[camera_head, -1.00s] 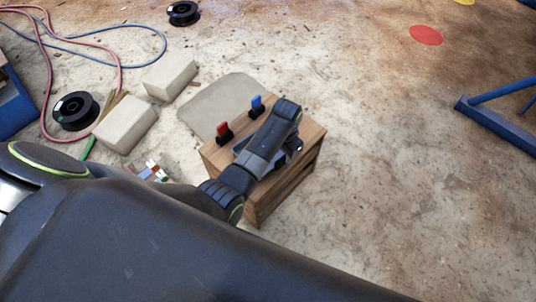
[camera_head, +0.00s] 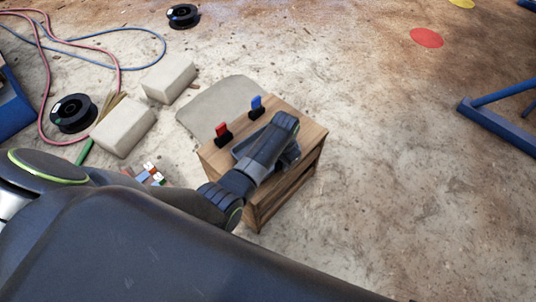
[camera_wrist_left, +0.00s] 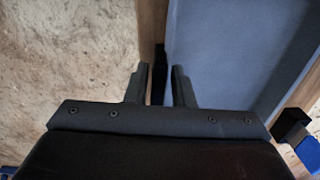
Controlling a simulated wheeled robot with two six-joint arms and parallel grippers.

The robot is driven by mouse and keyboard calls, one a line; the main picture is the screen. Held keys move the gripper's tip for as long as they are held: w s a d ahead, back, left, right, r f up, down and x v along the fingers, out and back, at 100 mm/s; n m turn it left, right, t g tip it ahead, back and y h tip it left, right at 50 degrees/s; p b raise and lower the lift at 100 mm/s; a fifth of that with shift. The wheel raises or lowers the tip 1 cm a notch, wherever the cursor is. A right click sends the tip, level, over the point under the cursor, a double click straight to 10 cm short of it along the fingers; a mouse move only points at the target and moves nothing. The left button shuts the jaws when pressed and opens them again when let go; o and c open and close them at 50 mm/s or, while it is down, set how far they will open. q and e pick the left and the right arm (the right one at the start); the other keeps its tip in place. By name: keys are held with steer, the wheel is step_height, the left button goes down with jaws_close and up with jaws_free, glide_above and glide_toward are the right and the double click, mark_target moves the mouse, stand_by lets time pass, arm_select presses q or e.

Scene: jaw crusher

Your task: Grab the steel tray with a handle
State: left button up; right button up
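The steel tray (camera_head: 240,151) is a grey-blue shape on the wooden box, mostly hidden under my left wrist in the head view. In the left wrist view its flat blue-grey surface (camera_wrist_left: 225,60) fills the right half. My left gripper (camera_wrist_left: 160,76) is at the tray's edge, its two dark fingers a little apart. A narrow dark piece shows between the fingers, possibly the tray's handle; I see no clear grip on it. In the head view the fingers are hidden below the wrist. My right gripper is not in view.
The wooden box (camera_head: 302,127) also carries a red-topped clip (camera_head: 222,130) and a blue-topped clip (camera_head: 256,106). Pale blocks (camera_head: 124,127), cable spools (camera_head: 74,113) and hoses lie to the left. A blue frame (camera_head: 497,126) stands at the right; the floor between is clear.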

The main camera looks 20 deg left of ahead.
arm_select(q)
jaws_close()
steer(key=shift+r, duration=0.1)
